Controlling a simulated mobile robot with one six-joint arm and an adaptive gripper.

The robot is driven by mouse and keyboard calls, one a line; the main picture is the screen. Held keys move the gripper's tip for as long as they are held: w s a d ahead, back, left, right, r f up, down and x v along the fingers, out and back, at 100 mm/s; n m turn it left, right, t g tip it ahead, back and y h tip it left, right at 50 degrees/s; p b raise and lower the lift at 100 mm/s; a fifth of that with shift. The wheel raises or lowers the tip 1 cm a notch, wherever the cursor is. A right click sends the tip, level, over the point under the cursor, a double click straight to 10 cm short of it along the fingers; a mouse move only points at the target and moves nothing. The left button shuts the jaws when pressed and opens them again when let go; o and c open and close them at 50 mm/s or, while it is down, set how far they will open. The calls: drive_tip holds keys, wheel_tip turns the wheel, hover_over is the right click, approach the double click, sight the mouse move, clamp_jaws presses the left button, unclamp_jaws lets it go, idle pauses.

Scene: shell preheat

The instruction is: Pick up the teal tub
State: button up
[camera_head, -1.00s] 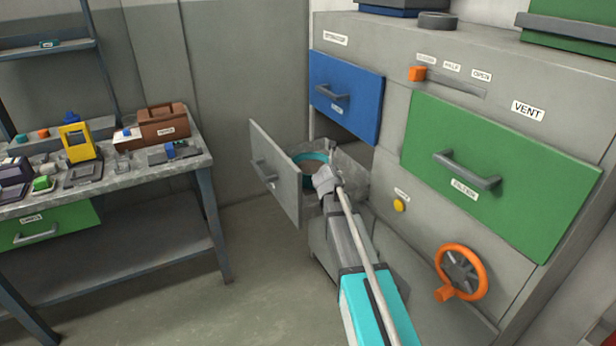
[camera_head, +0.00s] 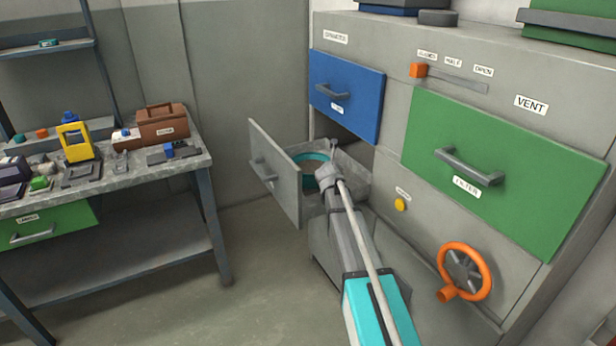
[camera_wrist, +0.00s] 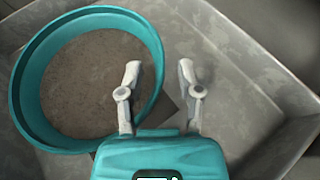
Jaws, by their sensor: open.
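The teal tub (camera_head: 307,171) sits inside the open grey drawer (camera_head: 273,165), partly hidden by the drawer front and my arm. In the wrist view, the round teal tub (camera_wrist: 150,42) is at the left with its grey-brown inside showing. My gripper (camera_wrist: 158,72) is open and empty. Its left finger overlaps the tub's right rim in that view. Its right finger is to the right of the tub, over the drawer floor. I cannot tell the height of the fingers over the rim. In the head view, my gripper (camera_head: 333,152) is at the drawer, beside the tub.
The drawer's walls (camera_wrist: 270,130) stand close to the right of my gripper. A blue door (camera_head: 355,112) and a green door (camera_head: 520,185) are on the grey cabinet. An orange wheel (camera_head: 482,262) juts out at the lower right. A cluttered workbench (camera_head: 190,160) stands at the left.

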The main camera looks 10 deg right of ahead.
clamp_jaws()
drive_tip(key=shift+r, duration=0.1)
idle(0.6)
drive_tip(key=shift+r+p, duration=0.9)
drive_tip(key=shift+p, duration=0.15)
drive_tip(key=s+r+p, duration=1.1)
drive_tip(key=s, duration=0.3)
